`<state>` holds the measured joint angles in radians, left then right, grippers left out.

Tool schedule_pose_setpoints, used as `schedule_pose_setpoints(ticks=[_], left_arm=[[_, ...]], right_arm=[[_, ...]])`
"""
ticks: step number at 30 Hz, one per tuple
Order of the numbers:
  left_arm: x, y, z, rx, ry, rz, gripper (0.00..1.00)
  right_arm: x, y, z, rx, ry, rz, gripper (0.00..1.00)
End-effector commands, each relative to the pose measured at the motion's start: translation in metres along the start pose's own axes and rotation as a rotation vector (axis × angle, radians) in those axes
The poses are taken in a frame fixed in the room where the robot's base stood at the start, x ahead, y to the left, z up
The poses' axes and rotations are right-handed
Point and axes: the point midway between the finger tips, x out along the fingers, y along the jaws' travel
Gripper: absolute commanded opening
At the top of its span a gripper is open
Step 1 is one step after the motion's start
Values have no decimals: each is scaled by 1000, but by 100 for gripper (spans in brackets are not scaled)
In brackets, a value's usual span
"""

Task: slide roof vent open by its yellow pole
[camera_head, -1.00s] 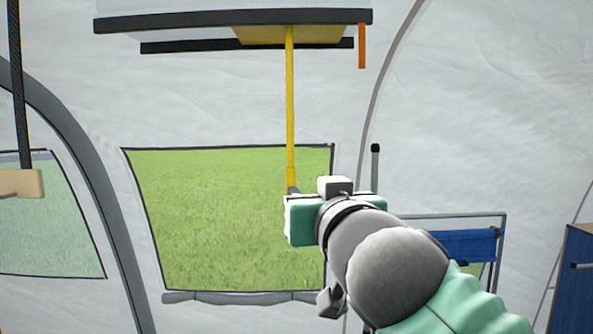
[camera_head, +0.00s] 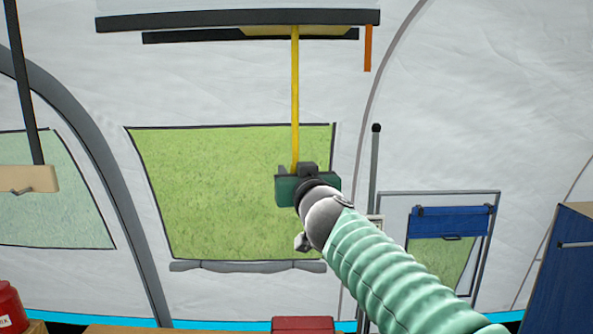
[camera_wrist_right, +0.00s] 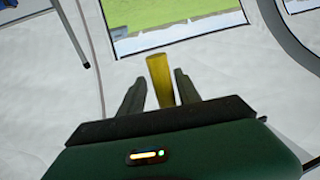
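The roof vent (camera_head: 200,20) is a dark-framed panel at the top of the head view. Its yellow pole (camera_head: 295,95) hangs down from it, close to upright. My right gripper (camera_head: 300,178) is at the pole's lower end; its body hides its fingers in the head view. In the right wrist view the yellow pole (camera_wrist_right: 161,82) stands between the two dark fingers of the right gripper (camera_wrist_right: 159,76). The fingers are apart, with a gap to the pole on the left and the right finger close to it. My left gripper is not in view.
An orange strip (camera_head: 368,48) hangs at the vent's right end. A tent window (camera_head: 200,200) lies behind the pole. A beige block (camera_head: 30,180) hangs on a dark strap at left. A blue cabinet (camera_head: 562,270) stands at right, and a red box (camera_head: 303,325) is below.

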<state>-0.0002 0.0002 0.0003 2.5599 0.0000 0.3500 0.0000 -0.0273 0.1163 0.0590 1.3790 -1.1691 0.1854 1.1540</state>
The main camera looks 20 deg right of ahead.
Motion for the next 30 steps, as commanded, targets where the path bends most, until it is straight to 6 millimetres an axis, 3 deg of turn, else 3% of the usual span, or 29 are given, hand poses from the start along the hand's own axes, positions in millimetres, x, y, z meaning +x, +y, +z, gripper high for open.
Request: schedule_pose_setpoints(ticks=[2, 11, 30], left_arm=[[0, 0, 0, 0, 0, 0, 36], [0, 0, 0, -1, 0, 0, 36], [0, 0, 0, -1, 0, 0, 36]], right_arm=[[0, -1, 0, 0, 0, -1, 38], [2, 2, 2, 2, -2, -1, 0], [2, 3, 3, 1, -3, 1, 0]])
